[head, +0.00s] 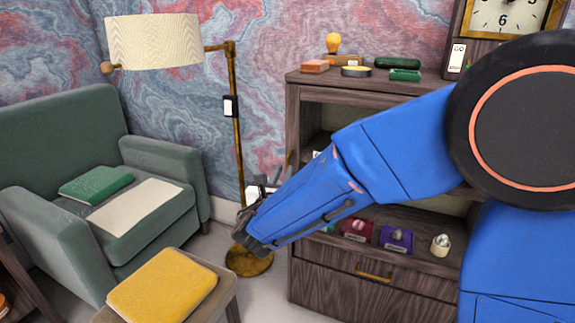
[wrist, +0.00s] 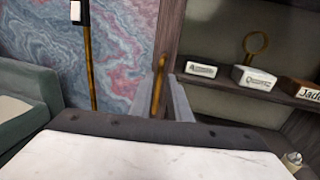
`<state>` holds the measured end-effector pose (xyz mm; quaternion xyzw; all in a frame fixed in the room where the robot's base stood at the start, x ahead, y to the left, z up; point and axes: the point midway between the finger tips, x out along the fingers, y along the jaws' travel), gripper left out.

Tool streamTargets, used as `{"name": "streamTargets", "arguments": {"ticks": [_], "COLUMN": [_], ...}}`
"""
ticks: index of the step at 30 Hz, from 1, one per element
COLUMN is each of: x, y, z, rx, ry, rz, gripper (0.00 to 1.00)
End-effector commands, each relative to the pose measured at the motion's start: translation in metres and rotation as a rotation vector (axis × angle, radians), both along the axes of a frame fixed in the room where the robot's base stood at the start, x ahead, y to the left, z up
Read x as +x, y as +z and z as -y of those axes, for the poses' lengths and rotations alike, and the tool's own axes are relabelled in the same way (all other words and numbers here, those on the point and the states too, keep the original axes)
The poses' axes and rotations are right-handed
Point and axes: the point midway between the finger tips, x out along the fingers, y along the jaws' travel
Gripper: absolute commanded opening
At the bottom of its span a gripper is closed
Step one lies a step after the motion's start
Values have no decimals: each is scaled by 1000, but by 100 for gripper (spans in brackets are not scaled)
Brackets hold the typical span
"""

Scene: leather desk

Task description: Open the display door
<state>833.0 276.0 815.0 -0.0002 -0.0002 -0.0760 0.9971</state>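The display cabinet (head: 293,110) is dark wood with open-looking shelves; any glass in its door is hard to make out. A vertical brass handle (wrist: 158,80) shows in the wrist view at the cabinet's left edge, and faintly in the head view (head: 290,158). My gripper (head: 263,184) is in front of the cabinet's left side. In the wrist view its two grey fingers (wrist: 161,98) stand apart, with the handle seen between them. Contact with the handle cannot be told. My blue arm hides much of the shelves.
A brass floor lamp (head: 235,130) stands close left of my gripper. A green armchair (head: 55,140) and a stool with a yellow cushion (head: 163,288) are further left. Small items stand on the cabinet top (head: 330,84) and shelves. Some floor is clear before the cabinet.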

Motion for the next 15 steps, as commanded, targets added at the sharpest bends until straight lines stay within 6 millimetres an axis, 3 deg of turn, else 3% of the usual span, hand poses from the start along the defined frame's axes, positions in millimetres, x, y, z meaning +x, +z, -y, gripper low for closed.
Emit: {"name": "streamTargets", "arguments": {"ticks": [6,15], "x": [35,56], "y": [0,-1], "z": [6,9], "rx": [0,0], "ry": [-2,0], "rz": [-1,-1], "gripper": [17,17]}}
